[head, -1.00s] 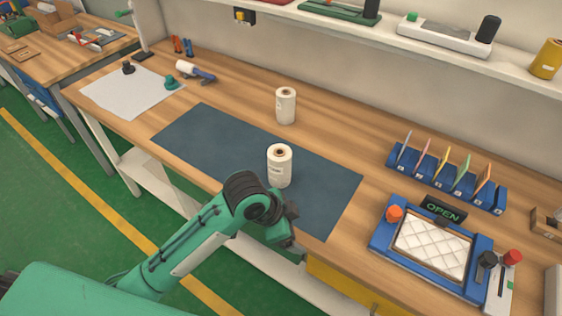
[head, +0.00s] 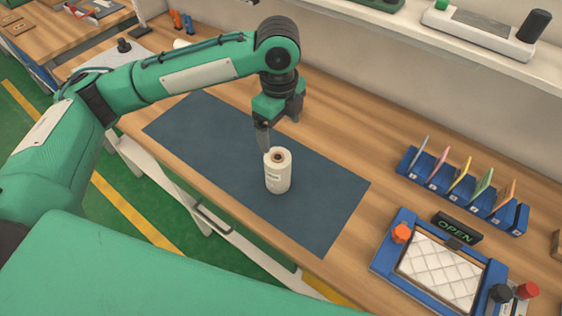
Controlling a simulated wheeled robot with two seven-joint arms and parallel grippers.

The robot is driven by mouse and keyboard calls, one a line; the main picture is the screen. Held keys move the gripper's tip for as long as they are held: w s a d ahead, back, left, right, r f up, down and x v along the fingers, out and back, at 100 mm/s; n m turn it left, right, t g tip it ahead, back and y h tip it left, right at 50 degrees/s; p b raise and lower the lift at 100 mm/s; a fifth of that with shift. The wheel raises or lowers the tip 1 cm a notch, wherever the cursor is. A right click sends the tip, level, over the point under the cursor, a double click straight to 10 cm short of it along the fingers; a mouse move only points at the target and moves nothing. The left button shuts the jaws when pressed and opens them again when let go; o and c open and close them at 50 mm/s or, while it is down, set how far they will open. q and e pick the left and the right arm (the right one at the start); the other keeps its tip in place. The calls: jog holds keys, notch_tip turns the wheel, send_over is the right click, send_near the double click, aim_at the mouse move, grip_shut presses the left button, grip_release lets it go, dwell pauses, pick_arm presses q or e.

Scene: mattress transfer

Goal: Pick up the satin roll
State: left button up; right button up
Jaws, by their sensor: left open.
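A white roll (head: 278,174) with a brown core stands upright on the dark blue mat (head: 325,205). A label shows on its side, but I cannot read it, so I cannot tell if it is the satin roll. My left gripper (head: 264,143) points down at this roll's upper left edge. One finger shows clearly; the other is mostly hidden. The jaws are open and I cannot tell whether they touch the roll. The second white roll is hidden, seemingly behind my left arm. My right gripper is not in view.
A quilted white piece lies in a blue frame (head: 386,262) with an OPEN sign (head: 457,229) behind it. A blue rack (head: 479,203) of coloured cards stands on the right. A shelf (head: 400,27) runs along the back. The mat's right part is clear.

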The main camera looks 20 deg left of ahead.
aim_at(277, 162)
pick_arm(q)
jog(key=f, duration=0.5)
jog(key=f+p, duration=0.1)
jog(key=f, duration=0.1)
jog(key=shift+w+a+f, duration=0.15)
jog(key=shift+a+f, duration=0.2)
jog(key=f, duration=0.1)
jog(key=f+p, duration=0.1)
jog(key=f, duration=0.2)
jog(key=shift+s+f+p, duration=0.4)
jog(key=shift+f, duration=0.3)
jog(key=c, duration=1.3)
